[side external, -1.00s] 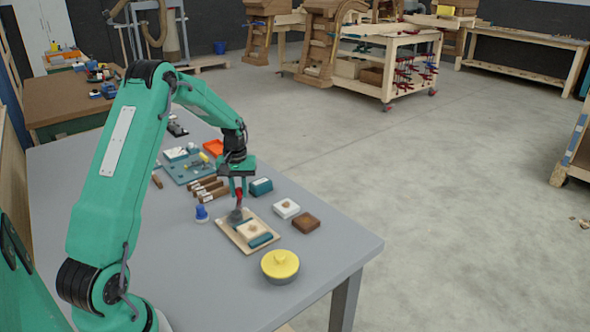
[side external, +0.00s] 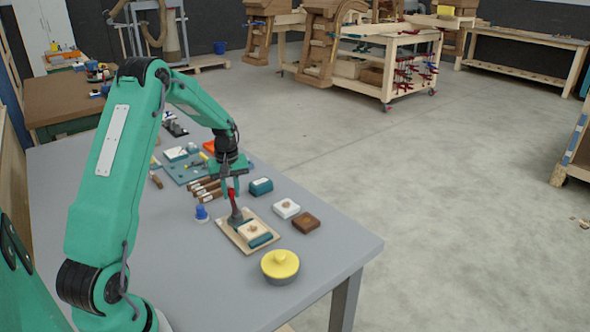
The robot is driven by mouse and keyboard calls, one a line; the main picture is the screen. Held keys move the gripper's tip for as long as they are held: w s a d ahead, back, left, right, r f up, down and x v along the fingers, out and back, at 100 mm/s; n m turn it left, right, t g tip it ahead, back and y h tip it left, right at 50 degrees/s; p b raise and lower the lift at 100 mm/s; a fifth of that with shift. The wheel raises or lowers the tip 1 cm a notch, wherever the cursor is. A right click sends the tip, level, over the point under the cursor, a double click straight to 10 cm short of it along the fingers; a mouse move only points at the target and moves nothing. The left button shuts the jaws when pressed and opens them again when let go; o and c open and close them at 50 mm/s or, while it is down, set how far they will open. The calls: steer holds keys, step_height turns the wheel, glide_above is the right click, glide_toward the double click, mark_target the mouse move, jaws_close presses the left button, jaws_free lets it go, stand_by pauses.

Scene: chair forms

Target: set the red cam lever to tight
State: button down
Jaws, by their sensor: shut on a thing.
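The red cam lever (side external: 231,193) stands up from a dark grey base (side external: 236,216) on a light wooden board (side external: 231,238). It leans slightly left in the side external view. My gripper (side external: 231,188) points down from above and is shut on the lever's red upper end. The fingers partly hide the red end. A cream block (side external: 252,230) with a teal piece (side external: 261,241) along its front sits on the same board, beside the base. Any tight marking is too small to make out.
Close by are a blue cup-like item (side external: 202,213), several brown-handled tools (side external: 207,189), a teal block (side external: 261,186), a white block (side external: 287,208), a brown block (side external: 306,223) and a yellow-lidded round pot (side external: 280,265). The front left of the grey table (side external: 190,270) is clear.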

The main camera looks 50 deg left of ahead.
steer(key=c, duration=1.3)
jaws_free()
steer(key=shift+o, duration=0.2)
steer(key=shift+r, duration=0.15)
steer(key=shift+r, duration=3.85)
